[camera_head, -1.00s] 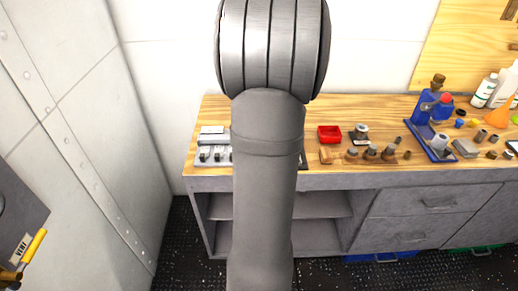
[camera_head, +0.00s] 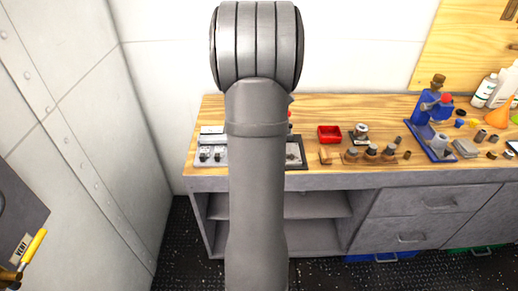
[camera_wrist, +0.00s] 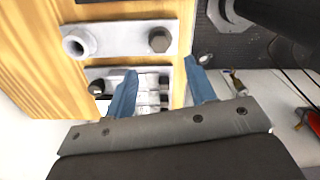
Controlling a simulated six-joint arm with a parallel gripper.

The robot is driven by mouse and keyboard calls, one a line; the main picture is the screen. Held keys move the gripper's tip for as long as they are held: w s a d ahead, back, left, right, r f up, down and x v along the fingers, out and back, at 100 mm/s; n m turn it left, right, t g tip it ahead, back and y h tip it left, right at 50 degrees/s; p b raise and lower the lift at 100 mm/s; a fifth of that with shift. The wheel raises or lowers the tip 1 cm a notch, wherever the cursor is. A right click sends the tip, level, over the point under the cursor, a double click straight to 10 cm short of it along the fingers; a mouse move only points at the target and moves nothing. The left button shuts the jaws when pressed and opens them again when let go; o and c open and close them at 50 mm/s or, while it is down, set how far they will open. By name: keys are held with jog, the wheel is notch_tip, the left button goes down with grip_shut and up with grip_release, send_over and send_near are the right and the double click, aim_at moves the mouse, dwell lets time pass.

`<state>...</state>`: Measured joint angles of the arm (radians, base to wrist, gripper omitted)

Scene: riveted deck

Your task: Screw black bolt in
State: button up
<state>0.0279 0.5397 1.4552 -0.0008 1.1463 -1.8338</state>
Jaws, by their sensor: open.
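In the wrist view, a dark hex-headed bolt (camera_wrist: 160,39) sits at the right of a pale metal plate (camera_wrist: 120,38). A hollow pale round collar (camera_wrist: 78,42) stands at the left of that plate. A second dark bolt head (camera_wrist: 97,87) shows on a lower plate, left of my gripper. My gripper (camera_wrist: 161,66) has two blue fingers spread apart, with nothing held between them. Pale metal blocks (camera_wrist: 152,90) show beyond the gap. The upper bolt lies just past the fingertips, apart from them. In the head view my arm hides the gripper.
On the wooden bench (camera_head: 350,108) are grey metal fixtures (camera_head: 212,145) at left, a dark tray (camera_head: 294,153) partly behind my arm, a red bin (camera_head: 329,134) and several small parts. A blue stand (camera_head: 430,140) and bottles crowd the right. A wall closes the left.

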notch_tip(320, 180, down, 9)
jog(key=shift+r, duration=0.15)
jog(key=c, duration=1)
